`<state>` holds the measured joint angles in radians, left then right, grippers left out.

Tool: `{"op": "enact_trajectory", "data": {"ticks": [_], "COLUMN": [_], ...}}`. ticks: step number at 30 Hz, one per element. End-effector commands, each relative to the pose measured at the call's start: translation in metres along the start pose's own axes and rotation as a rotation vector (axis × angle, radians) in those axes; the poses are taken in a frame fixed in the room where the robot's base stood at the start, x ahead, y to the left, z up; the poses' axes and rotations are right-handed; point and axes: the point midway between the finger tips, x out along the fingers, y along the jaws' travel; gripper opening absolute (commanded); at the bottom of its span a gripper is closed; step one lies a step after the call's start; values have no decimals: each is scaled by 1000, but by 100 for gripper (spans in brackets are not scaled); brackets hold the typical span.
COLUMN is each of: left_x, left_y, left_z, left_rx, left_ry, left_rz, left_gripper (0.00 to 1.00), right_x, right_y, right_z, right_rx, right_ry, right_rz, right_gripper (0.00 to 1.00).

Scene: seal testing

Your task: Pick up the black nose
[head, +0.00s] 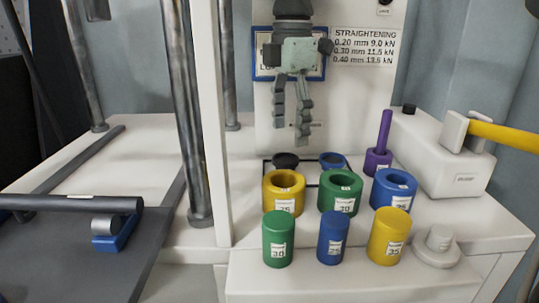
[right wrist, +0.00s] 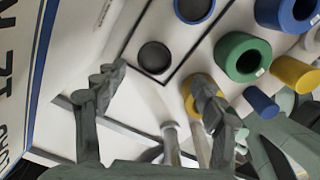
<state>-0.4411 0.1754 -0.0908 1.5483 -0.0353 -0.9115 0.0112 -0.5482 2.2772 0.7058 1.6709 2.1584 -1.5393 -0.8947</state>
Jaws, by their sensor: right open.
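The black nose appears to be the short black round piece (head: 286,161) on the white bench, inside a black-outlined rectangle behind the yellow ring. In the right wrist view it is a dark disc (right wrist: 154,57) near the rectangle's corner. My right gripper (head: 291,128) hangs above and slightly behind it, fingers pointing down, open and empty. In the right wrist view the spread fingers (right wrist: 159,86) lie either side of the black nose's line, with the piece apart from them. My left gripper is not in view.
A blue round piece (head: 333,160) sits right beside the black nose. Yellow (head: 283,203), green (head: 340,204) and blue (head: 393,199) rings stand in front, with cylinders before them. A purple post (head: 384,135) stands right. A white upright (head: 211,120) rises left.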

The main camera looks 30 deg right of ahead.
Motion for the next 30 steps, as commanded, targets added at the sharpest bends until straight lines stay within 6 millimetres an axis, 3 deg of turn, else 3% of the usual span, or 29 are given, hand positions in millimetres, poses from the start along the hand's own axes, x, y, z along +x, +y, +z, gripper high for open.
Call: {"op": "enact_trajectory", "data": {"ticks": [8,22,30], "left_x": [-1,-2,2], "left_y": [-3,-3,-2], "left_z": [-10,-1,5], "left_rx": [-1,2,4], "left_ry": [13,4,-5], "left_rz": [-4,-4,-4], "left_gripper": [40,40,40], "right_x": [13,73,78], "right_y": [0,0,0], "right_z": [0,0,0], "right_rx": [-2,0,0], "right_ry": [-1,-1,-1], "right_rz": [-2,-2,0], "right_gripper": [70,70,70]}}
